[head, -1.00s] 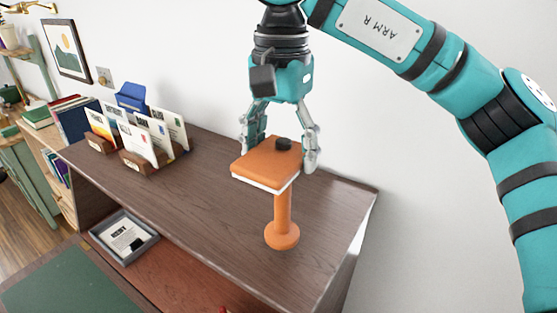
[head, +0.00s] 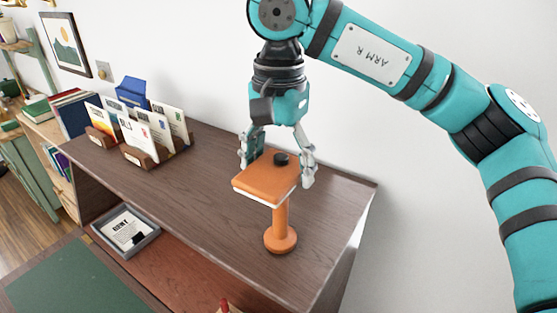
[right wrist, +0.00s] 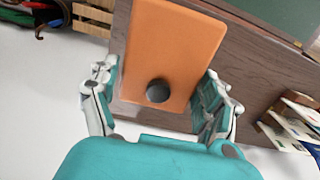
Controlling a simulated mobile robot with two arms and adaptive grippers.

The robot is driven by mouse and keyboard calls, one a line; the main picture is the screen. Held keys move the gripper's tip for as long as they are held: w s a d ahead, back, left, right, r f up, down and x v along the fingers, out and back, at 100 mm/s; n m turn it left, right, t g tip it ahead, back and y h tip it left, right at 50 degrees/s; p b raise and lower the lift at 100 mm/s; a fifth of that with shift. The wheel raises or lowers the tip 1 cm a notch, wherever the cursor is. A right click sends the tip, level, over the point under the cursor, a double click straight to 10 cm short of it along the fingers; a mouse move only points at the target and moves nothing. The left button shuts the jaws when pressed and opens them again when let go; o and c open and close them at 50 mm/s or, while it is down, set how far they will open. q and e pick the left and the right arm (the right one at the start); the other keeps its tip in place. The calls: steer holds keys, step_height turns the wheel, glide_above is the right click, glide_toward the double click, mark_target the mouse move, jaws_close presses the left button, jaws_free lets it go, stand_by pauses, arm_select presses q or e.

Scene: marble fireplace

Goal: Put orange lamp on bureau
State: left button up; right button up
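The orange lamp (head: 279,220) has a round base, a short stem and a flat box-like shade with a dark knob on top. It is upright over the right part of the dark wooden bureau top (head: 215,215). I cannot tell whether its base touches the wood. In the right wrist view the lamp's shade (right wrist: 165,45) lies between the fingers of my right gripper (right wrist: 162,95); the shade hides the stem and base. My left gripper is not in view.
Letter holders (head: 140,160) with several envelopes stand at the left back of the bureau top. The wall is close behind. Wood around the lamp is clear.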

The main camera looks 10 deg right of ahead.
steer(key=shift+o, duration=1.4)
steer(key=shift+r, duration=0.15)
step_height(320, 180, up, 12)
steer(key=p, duration=0.1)
